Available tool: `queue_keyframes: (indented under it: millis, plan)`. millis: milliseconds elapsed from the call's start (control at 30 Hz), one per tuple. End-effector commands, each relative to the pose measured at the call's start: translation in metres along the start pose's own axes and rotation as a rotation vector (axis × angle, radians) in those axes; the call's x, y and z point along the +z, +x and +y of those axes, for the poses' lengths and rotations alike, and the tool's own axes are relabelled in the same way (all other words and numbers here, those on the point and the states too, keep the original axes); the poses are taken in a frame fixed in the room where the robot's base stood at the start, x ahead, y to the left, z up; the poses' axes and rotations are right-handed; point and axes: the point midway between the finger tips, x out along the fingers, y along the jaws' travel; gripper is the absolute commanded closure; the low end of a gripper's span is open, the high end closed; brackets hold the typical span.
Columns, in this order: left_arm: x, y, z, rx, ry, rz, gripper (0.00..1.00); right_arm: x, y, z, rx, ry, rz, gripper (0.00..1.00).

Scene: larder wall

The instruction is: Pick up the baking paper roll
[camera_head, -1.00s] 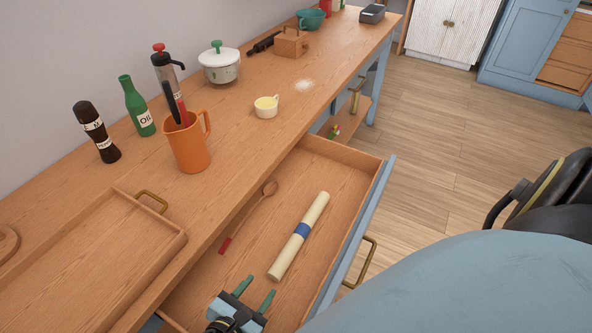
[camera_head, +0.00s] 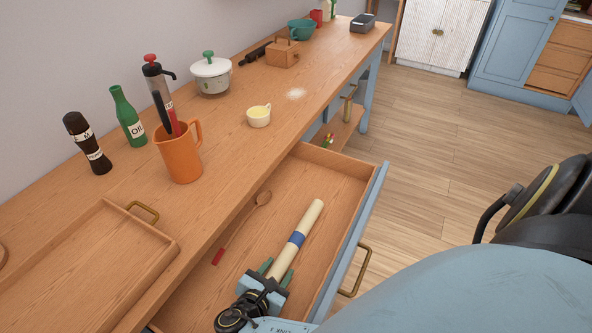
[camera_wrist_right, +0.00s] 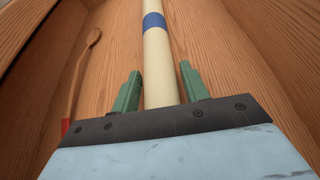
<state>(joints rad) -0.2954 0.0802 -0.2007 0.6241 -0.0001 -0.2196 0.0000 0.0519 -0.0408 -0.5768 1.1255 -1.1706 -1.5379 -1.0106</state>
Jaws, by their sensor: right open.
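The baking paper roll (camera_head: 299,237) is a long cream cylinder with a blue band, lying in the open drawer (camera_head: 333,176). My right gripper (camera_head: 277,272) is inside the drawer at the roll's near end. Its green fingers are open, one on each side of the roll. In the right wrist view, the roll (camera_wrist_right: 156,60) runs between the two spread fingers (camera_wrist_right: 159,88), with a visible gap on both sides. The roll's near end is hidden behind the gripper body. My left gripper is not in view.
A wooden spoon (camera_head: 243,226) with a red handle end lies left of the roll. The drawer front (camera_head: 356,224) with its brass handle stands to the right. The counter above holds an orange jug (camera_head: 181,153), a wooden tray (camera_head: 104,222), bottles and a pot.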

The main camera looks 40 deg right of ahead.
Motion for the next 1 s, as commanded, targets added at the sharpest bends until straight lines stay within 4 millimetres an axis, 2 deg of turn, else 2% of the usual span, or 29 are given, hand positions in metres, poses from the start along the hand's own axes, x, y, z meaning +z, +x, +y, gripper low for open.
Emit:
queue_keyframes:
  millis: [133,400,667,767,1000]
  plan:
    - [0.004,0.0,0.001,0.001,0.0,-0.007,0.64,0.0,-0.001,0.0,0.0,0.0,0.0,0.58]
    - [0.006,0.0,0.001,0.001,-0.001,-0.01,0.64,0.0,-0.001,0.0,0.0,0.0,0.0,0.93]
    - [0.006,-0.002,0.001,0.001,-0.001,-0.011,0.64,0.003,-0.002,0.001,0.001,0.001,-0.001,0.93]
    - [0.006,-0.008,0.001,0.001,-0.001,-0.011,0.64,0.014,-0.006,0.003,0.001,0.004,-0.001,0.93]
    - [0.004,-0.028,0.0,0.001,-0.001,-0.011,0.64,0.059,-0.025,0.01,0.002,0.006,0.0,0.93]
